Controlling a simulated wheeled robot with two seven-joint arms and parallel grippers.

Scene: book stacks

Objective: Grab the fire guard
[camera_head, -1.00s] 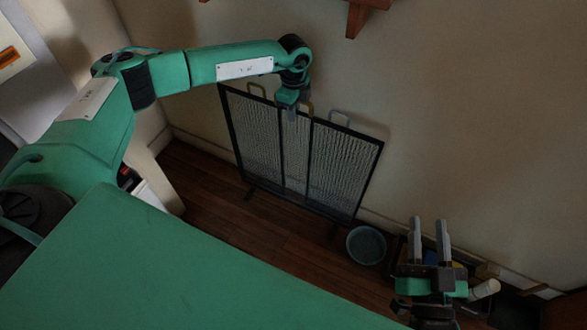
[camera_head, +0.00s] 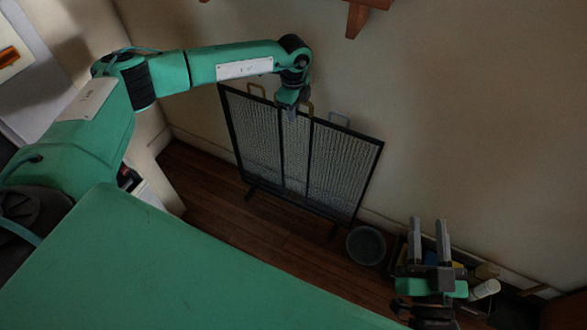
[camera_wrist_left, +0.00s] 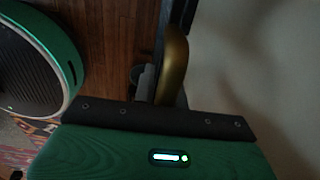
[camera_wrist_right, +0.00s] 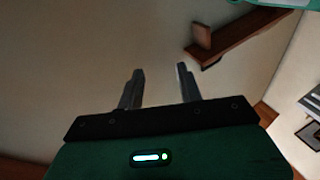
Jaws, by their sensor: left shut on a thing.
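The fire guard (camera_head: 345,165) is a black-framed mesh screen with three panels and handles along its top edge. It stands on the floor by the wall, tilted in the head view. My left gripper (camera_head: 291,113) is at its top middle, shut on the guard there. In the left wrist view a brass-coloured handle (camera_wrist_left: 174,62) and the dark frame show right at the fingers; the exact grip is partly hidden. My right gripper (camera_head: 430,230) is empty with its fingers apart, right of the guard. The right wrist view shows its two fingers (camera_wrist_right: 158,88) open before bare wall.
A round grey bucket (camera_head: 366,245) stands on the floor at the guard's right foot. A box with bottles, one a white bottle (camera_head: 484,290), lies behind my right gripper. A wooden shelf bracket (camera_head: 357,18) is on the wall above. Wooden floor lies left of the guard.

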